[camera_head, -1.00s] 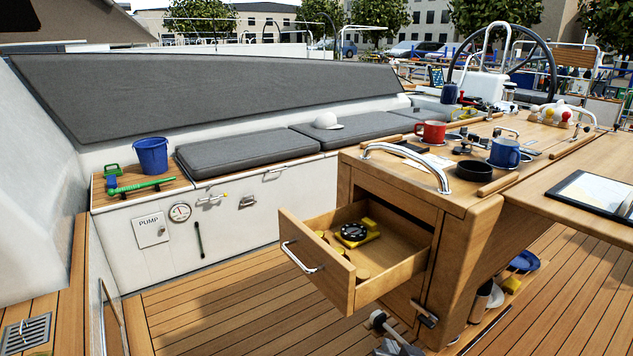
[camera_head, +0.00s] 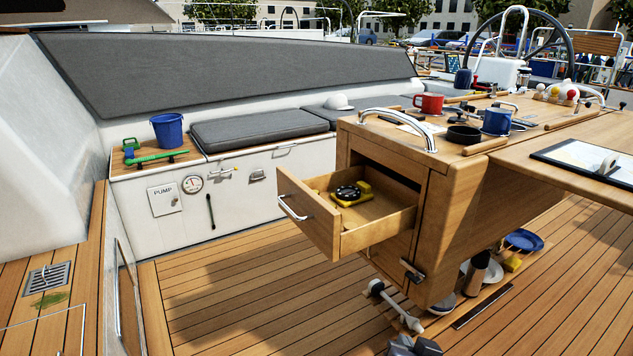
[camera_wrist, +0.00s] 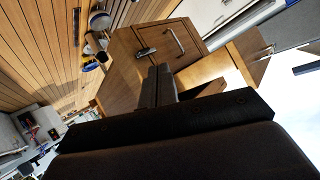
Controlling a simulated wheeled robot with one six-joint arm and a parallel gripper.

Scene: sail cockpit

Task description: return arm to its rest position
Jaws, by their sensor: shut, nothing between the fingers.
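My gripper (camera_wrist: 158,76) shows in the wrist view with its two dark fingers together and nothing between them. Beyond the fingertips is the wooden cockpit table cabinet (camera_wrist: 130,72), seen tilted, with its open drawer (camera_wrist: 222,68); a gap to the fingers is hard to judge. In the head view the drawer (camera_head: 312,213) stands pulled out from the cabinet (camera_head: 440,210), with a yellow and black item (camera_head: 350,192) inside. I cannot make out my gripper for certain in the head view.
The tabletop holds a red mug (camera_head: 429,103), a blue mug (camera_head: 496,121) and a black bowl (camera_head: 464,134). A blue bucket (camera_head: 168,131) stands on the left bench. Dishes including a blue plate (camera_head: 524,240) sit low beside the cabinet. The teak floor (camera_head: 250,300) left of the drawer is clear.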

